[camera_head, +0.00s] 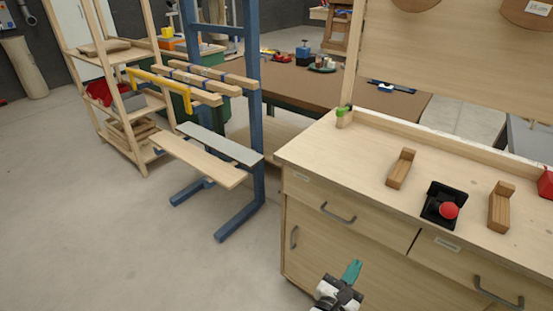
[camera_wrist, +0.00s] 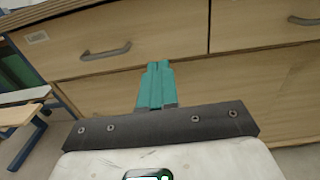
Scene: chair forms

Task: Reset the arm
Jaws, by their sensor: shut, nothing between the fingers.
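My gripper (camera_head: 352,271) shows at the bottom of the head view, in front of the wooden cabinet (camera_head: 345,246). Its teal fingers are together with nothing between them. In the wrist view, my gripper (camera_wrist: 156,68) points at the cabinet front (camera_wrist: 215,85), below a drawer with a grey handle (camera_wrist: 106,52). I cannot tell the exact gap between the fingertips and the cabinet.
On the cabinet top are two wooden blocks (camera_head: 401,168) (camera_head: 499,206) and a black holder with a red ball (camera_head: 449,211). A blue rack (camera_head: 254,100) with boards stands left of the cabinet. Grey floor (camera_head: 110,240) at the left is clear.

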